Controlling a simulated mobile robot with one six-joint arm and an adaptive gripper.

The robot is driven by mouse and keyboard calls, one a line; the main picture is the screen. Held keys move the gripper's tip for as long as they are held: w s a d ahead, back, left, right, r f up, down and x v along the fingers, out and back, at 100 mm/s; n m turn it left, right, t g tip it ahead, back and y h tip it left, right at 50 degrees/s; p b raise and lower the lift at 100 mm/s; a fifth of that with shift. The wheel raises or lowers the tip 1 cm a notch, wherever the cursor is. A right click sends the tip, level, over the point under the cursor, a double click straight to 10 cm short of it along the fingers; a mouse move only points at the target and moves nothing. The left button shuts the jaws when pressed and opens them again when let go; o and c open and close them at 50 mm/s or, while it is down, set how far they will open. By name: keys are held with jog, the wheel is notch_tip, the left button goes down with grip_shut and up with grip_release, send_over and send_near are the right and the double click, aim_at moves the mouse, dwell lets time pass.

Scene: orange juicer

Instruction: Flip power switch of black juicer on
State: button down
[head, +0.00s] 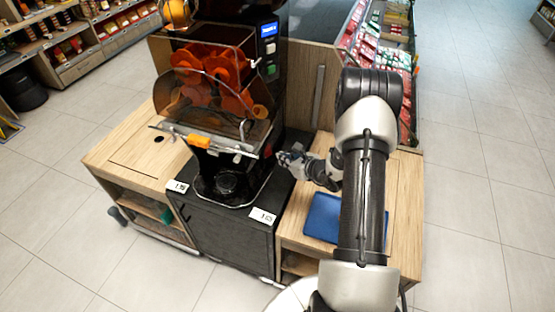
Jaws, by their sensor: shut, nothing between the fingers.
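The black juicer (236,108) stands on a dark cabinet, with orange pressing parts (215,80) behind its clear front cover. Its right front edge carries a lit blue display (269,30) with small light and green buttons (271,68) below it. I cannot tell which part is the power switch or how it is set. My gripper (284,157) is shut and empty. It points left, beside the lower right side of the juicer and below the display. The juicer's right side is mostly hidden from this angle.
A blue tray (322,217) lies on the wooden counter under my arm. Two white price cards (262,215) sit on the cabinet's front edge. A wooden panel (309,85) stands behind the juicer to the right. Open tiled floor (475,190) lies to the right.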

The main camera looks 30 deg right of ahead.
jog(key=s+d+r+p, duration=0.1)
jog(key=s+r, duration=0.3)
jog(key=r, duration=0.1)
jog(key=shift+s+d+r, duration=0.2)
jog(key=shift+s+r, duration=0.1)
jog(key=shift+s, duration=0.05)
jog(key=shift+s, duration=0.1)
